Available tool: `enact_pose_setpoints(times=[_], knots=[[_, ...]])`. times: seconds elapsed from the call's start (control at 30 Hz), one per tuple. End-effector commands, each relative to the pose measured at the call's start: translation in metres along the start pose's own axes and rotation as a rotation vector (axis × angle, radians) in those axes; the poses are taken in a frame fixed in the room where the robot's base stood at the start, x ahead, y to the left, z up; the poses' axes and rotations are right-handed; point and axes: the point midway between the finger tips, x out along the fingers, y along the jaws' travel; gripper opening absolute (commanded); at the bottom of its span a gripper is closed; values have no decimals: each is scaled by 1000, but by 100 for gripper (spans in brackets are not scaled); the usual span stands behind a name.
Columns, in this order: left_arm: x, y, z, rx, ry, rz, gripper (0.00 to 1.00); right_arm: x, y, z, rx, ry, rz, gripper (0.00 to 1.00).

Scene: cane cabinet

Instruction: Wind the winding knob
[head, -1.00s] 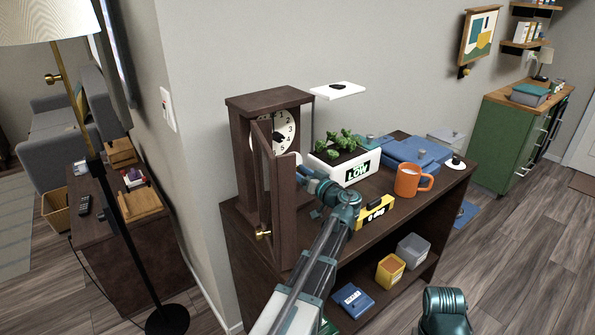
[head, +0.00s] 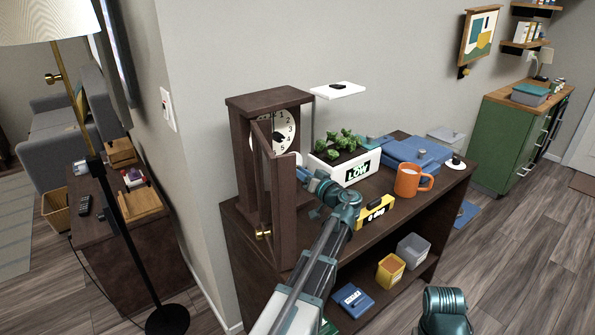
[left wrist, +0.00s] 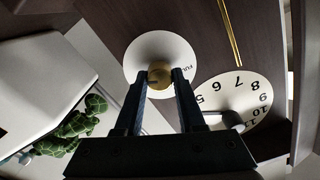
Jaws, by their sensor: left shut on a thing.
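The dark wooden clock (head: 272,150) stands at the left end of the cabinet top with its door swung open. Its white dial (head: 284,130) shows behind the door, and also in the left wrist view (left wrist: 262,88). In that wrist view the brass winding knob (left wrist: 160,77) sits at the middle of a white round plate (left wrist: 160,48) with partly hidden lettering that starts "FUL". My left gripper (left wrist: 161,82) is shut on the knob, one finger on each side. In the head view the knob and fingertips are hidden by the door and arm. My right gripper is out of view.
A white planter marked LOW (head: 346,168), a yellow box (head: 375,213), an orange mug (head: 412,180) and a blue case (head: 415,153) stand right of the clock. The open door (head: 284,215) stands close left of my left arm. Bins (head: 390,271) stand on the lower shelf.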

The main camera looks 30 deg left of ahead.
Motion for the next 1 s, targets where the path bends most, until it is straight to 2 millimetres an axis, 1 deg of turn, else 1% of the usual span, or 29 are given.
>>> enact_pose_setpoints(times=[1.0], knots=[[0,3,1,941,0,1,0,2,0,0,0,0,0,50]])
